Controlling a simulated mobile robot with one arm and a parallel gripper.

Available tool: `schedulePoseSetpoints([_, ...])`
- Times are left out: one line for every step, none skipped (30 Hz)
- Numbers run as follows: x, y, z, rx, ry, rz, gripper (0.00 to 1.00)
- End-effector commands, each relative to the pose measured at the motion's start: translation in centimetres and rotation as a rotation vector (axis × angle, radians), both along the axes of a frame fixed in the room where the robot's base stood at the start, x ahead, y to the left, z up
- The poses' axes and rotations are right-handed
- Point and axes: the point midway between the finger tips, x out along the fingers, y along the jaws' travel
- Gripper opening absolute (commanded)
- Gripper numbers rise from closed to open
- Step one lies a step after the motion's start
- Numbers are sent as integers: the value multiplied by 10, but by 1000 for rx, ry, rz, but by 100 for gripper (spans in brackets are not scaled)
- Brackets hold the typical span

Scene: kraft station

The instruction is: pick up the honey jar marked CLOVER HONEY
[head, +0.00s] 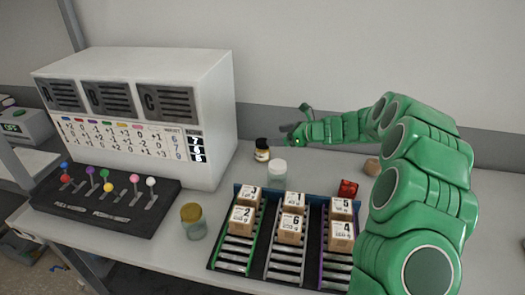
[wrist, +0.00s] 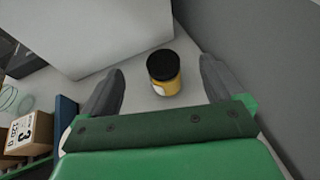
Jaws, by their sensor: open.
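A small jar with a black lid and yellow contents (head: 262,150) stands upright on the table near the right side of the white machine. It also shows in the wrist view (wrist: 164,85), between and beyond my two fingers, with a pale label whose text I cannot read. My gripper (head: 291,136) is open and empty, just right of this jar. A white-lidded jar (head: 278,170) and a gold-lidded glass jar (head: 191,221) also stand on the table. I cannot read CLOVER HONEY on any jar.
The white machine (head: 185,125) with a score panel stands behind left, the black lever board (head: 100,208) before it. A rack (head: 237,252) of numbered boxes is in front. The grey wall (wrist: 235,45) is close behind.

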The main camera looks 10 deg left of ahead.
Motion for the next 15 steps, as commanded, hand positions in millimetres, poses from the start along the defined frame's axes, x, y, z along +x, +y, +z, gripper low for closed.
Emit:
schedulePoseSetpoints([-1, 0, -16, -1, 6, 1, 95])
schedulePoseSetpoints([-1, 0, -24, -1, 6, 1, 95])
schedulePoseSetpoints([-1, 0, -34, -1, 6, 1, 95])
schedulePoseSetpoints([-1, 0, -41, -1, 4, 2, 95])
schedulePoseSetpoints([-1, 0, -46, -1, 4, 1, 95])
schedulePoseSetpoints([0, 0, -53, 0, 3, 1, 95])
schedulePoseSetpoints([0, 0, -58, 0, 2, 0, 95])
schedulePoseSetpoints([0, 0, -62, 0, 3, 1, 95])
schedulePoseSetpoints([0, 0, -66, 0, 3, 1, 95])
schedulePoseSetpoints([0, 0, -68, 0, 2, 1, 95])
schedulePoseSetpoints([0, 1, -70, -1, 1, 2, 95])
schedulePoseSetpoints([0, 2, -72, -2, 1, 2, 95])
schedulePoseSetpoints([0, 4, -73, -2, 1, 2, 95])
schedulePoseSetpoints([1, 6, -74, -2, 0, 2, 95])
schedulePoseSetpoints([2, 9, -75, -2, 2, 3, 95])
